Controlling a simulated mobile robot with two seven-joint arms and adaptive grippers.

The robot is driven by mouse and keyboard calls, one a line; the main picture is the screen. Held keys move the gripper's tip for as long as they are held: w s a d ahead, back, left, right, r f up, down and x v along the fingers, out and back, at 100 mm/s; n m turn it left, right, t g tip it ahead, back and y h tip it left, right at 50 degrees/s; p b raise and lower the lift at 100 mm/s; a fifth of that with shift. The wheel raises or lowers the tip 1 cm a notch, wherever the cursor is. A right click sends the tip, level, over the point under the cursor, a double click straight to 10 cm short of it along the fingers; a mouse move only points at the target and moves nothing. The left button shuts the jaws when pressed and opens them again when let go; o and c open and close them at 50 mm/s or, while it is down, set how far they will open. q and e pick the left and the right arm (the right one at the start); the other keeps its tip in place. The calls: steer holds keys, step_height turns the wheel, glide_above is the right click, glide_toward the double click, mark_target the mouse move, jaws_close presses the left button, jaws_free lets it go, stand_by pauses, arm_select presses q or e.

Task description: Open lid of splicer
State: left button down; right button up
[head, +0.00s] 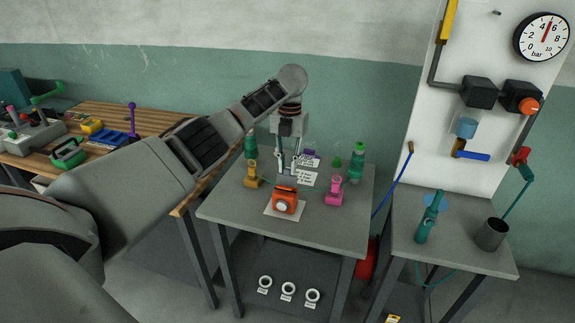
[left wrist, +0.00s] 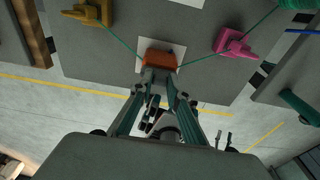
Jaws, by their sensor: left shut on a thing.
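The splicer (head: 285,203) is a small orange box with a round pale dial on its front, set on a white sheet (head: 272,211) on the grey table. It also shows in the left wrist view (left wrist: 160,58). A grey lid piece (head: 287,181) shows at its top; its exact angle is hard to tell. My left gripper (head: 287,172) reaches down from above, its fingertips at the lid, and is shut on it. In the left wrist view the fingertips (left wrist: 159,78) meet at the splicer's edge, hiding the contact. My right gripper is not in view.
A yellow clamp (head: 252,175) and a pink clamp (head: 334,192) flank the splicer; green threads run from both toward it. Green bottles (head: 356,163) stand behind. A side table (head: 455,250) with a dark cup (head: 492,234) is at right, a wooden workbench (head: 130,113) at left.

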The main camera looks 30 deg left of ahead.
arm_select(q)
steer(key=shift+s+f, duration=0.15)
steer(key=shift+f, duration=0.1)
steer(key=c, duration=1.9)
jaws_free()
steer(key=shift+r, duration=0.1)
steer(key=shift+r, duration=0.25)
steer(key=r, duration=0.3)
steer(key=w+r, duration=0.1)
steer(key=r, duration=0.7)
steer(key=shift+w+a+r, duration=0.15)
steer(key=shift+w+r, duration=0.1)
